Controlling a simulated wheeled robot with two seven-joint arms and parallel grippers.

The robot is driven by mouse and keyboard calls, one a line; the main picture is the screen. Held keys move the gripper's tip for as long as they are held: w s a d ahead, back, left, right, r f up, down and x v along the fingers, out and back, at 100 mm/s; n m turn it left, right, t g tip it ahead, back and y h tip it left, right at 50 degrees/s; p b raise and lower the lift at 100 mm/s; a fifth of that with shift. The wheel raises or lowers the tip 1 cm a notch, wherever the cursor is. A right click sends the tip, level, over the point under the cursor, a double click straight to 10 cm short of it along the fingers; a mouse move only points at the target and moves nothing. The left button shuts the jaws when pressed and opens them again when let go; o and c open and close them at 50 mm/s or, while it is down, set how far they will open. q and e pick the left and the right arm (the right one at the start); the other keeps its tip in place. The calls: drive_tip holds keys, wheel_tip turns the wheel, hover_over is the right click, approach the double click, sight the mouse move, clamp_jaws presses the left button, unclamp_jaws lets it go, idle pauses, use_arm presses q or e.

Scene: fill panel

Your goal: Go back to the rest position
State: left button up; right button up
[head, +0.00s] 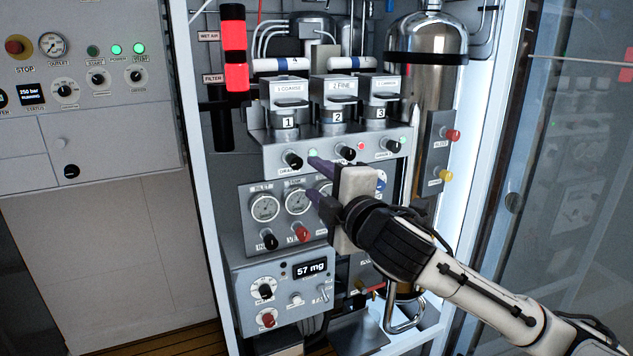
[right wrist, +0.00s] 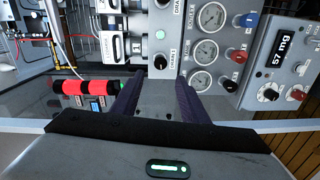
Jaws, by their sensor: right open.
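My right gripper (head: 316,180) is open, with its two dark purple fingers apart and nothing between them. It is in front of the fill panel, near the gauge plate (head: 252,191) and below the drain-valve shelf (head: 275,155). In the right wrist view the open fingers (right wrist: 158,92) point at the panel, with round gauges (right wrist: 206,51) to their right. Whether the fingertips touch the panel I cannot tell. My right arm comes in from the lower right and hides part of the panel. My left gripper is in neither view.
Three numbered filter housings (head: 337,115) stand on the shelf, with black knobs below. A grey box with a display reading 57 mg (head: 310,269) sits lower. A steel cylinder (head: 425,85) stands at the right. The cabinet's white frame (head: 206,200) and glass door (head: 570,150) flank the panel.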

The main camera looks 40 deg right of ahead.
drive_tip(key=s+a+f+m+g+y, duration=0.1)
drive_tip(key=s+a+f+m+g, duration=0.15)
drive_tip(key=f, duration=0.75)
drive_tip(key=s+a+f+m+g+y, duration=0.15)
drive_tip(key=a+f, duration=0.25)
drive_tip(key=f, duration=0.6)
drive_tip(key=s+a+f+m+g+y, duration=0.1)
drive_tip(key=s+a+f+y, duration=0.15)
drive_tip(key=f, duration=0.85)
drive_tip(key=s+a+f+m+g, duration=0.1)
drive_tip(key=s+a+f+m, duration=0.2)
drive_tip(key=s+f, duration=0.6)
drive_tip(key=s+a+f+m+g+y, duration=0.1)
drive_tip(key=s+a+f+m, duration=0.3)
drive_tip(key=s+a+f, duration=0.4)
drive_tip(key=shift+s+a+f+g+y, duration=0.25)
drive_tip(key=shift+s+f+g+y, duration=0.05)
drive_tip(key=shift+s+f+g, duration=0.35)
